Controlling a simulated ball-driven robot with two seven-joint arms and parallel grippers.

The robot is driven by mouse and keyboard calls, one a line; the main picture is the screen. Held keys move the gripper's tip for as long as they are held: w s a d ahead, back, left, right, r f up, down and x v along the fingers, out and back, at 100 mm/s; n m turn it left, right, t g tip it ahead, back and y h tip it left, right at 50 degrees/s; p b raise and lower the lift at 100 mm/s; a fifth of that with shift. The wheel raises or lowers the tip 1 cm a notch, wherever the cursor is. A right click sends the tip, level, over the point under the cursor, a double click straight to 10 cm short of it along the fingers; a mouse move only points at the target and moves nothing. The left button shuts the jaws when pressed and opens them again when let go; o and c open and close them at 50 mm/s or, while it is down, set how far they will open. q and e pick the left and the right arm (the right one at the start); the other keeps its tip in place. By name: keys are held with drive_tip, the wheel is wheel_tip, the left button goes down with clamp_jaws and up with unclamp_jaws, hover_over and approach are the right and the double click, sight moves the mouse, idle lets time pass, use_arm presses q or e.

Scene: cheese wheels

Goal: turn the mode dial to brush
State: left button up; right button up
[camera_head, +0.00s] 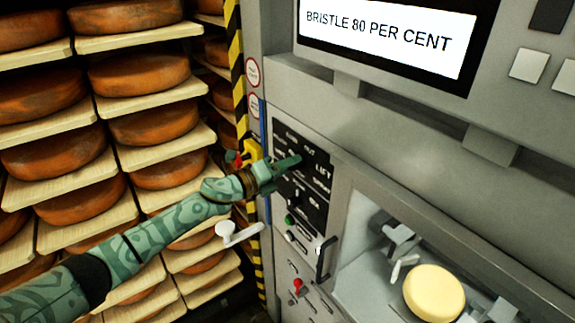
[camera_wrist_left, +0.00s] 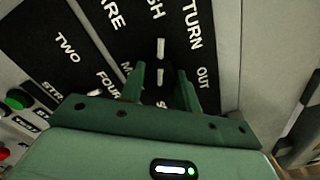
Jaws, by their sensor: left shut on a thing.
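My left gripper (camera_head: 284,166) is at the black control panel (camera_head: 313,205) of the grey machine, its fingers against the upper part. In the left wrist view its two green fingers (camera_wrist_left: 160,88) are shut on a dark dial (camera_wrist_left: 160,76), one on each side. The dial carries a white line. That line roughly lines up with a white mark (camera_wrist_left: 160,48) below a word ending in "SH"; the start of the word is cut off. "TURN" and "OUT" stand to the right. The gripper hides the dial in the head view. My right gripper is not in view.
A screen (camera_head: 388,38) reads "BRISTLE 80 PER CENT". Below the panel are a green button (camera_head: 289,219), a red knob (camera_head: 298,285) and a dark handle (camera_head: 325,258). A pale cheese wheel (camera_head: 434,293) sits in the machine's bay. Shelves of orange wheels fill the left.

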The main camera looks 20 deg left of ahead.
use_arm(q)
drive_tip(key=o, duration=1)
drive_tip(key=shift+c, duration=0.2)
drive_tip(key=b+v, duration=0.4)
drive_tip(key=v, duration=1.2)
drive_tip(key=shift+b, duration=0.3)
drive_tip(key=shift+a+f, duration=0.1)
